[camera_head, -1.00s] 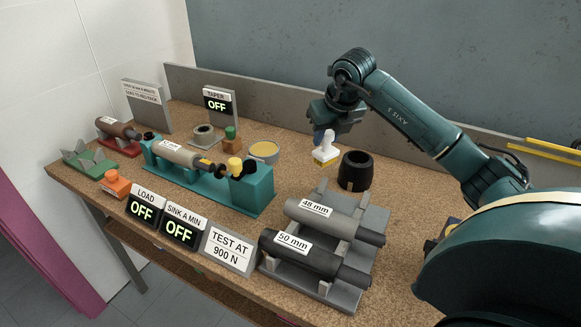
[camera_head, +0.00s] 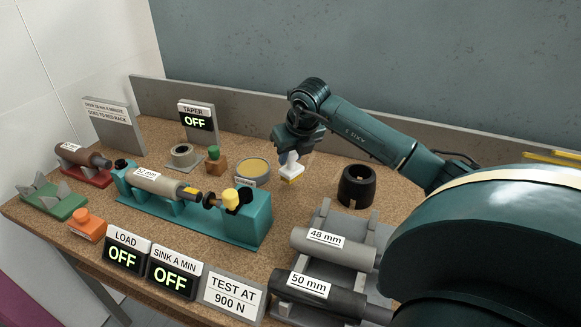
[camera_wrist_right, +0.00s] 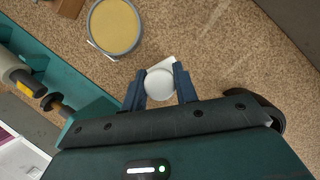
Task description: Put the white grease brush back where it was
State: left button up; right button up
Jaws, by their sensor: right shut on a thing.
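My right gripper (camera_head: 291,150) is shut on the white grease brush (camera_head: 290,169), which it holds upright by its handle over the back of the bench. The brush has a white body and a yellow lower edge. In the right wrist view the brush's round white top (camera_wrist_right: 159,84) sits between the two fingers (camera_wrist_right: 160,88). A round grey tin with yellow grease (camera_head: 254,170) stands just left of the brush; the wrist view also shows the tin (camera_wrist_right: 114,26). I cannot tell whether the brush touches the bench. My left gripper is out of view.
A black ring (camera_head: 357,186) stands right of the brush. The teal test rig (camera_head: 245,225) with a roller is in front left.

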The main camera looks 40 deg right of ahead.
aim_at(293, 160)
jog(key=shift+f, duration=1.85)
jog(key=shift+f, duration=0.1)
jog(key=o, duration=0.9)
jog(key=v, duration=1.2)
jog(key=shift+a, duration=0.1)
